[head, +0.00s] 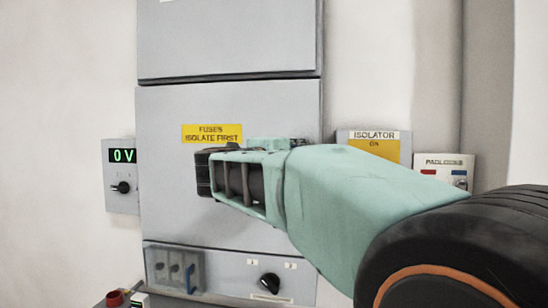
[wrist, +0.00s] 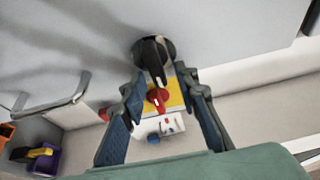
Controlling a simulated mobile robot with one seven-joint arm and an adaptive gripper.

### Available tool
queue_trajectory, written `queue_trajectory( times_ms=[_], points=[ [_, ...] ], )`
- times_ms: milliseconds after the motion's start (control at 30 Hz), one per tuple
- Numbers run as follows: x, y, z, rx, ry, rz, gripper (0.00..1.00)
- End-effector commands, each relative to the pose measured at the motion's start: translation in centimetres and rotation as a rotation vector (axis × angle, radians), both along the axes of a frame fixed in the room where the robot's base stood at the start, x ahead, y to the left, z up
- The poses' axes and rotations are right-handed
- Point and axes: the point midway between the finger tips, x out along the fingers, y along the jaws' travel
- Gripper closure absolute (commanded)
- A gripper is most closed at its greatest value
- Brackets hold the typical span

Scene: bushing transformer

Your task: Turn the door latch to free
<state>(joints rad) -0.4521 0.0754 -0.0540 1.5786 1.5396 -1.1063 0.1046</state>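The door latch, a black knob with a long grip (wrist: 153,55), sits on a round dark base on the grey door, in the wrist view. Its grip points down in that picture. My gripper (wrist: 163,87) is open, its two blue-grey fingers apart on either side of the view. The latch grip shows beyond and between the fingertips; I cannot tell whether either finger touches it. Nothing is held. In the head view my arm crosses the grey fuse door (head: 180,115) and hides the latch; the fingers are not clear there.
A red isolator handle (wrist: 158,98) on a yellow plate lies beyond the latch, with a white padlock panel (wrist: 150,128) further on. A 0 V meter box (head: 122,175) is left of the door. A lower panel with a black knob (head: 268,283) sits below. A metal handle (wrist: 45,100) protrudes.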

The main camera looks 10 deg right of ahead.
Motion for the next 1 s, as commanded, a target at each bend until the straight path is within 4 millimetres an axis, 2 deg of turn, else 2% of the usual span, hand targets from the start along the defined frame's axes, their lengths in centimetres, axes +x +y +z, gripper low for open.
queue_trajectory(
  times_ms=[167,433,600,1000],
  points=[
    [-0.7,0.7,0.0,0.000,0.001,0.003,0.72],
    [-4.1,3.6,0.1,0.001,-0.001,0.003,0.72],
    [-5.4,4.7,0.0,0.001,0.001,0.002,0.72],
    [-5.7,4.8,0.2,-0.007,-0.005,0.001,0.72]
  ],
)
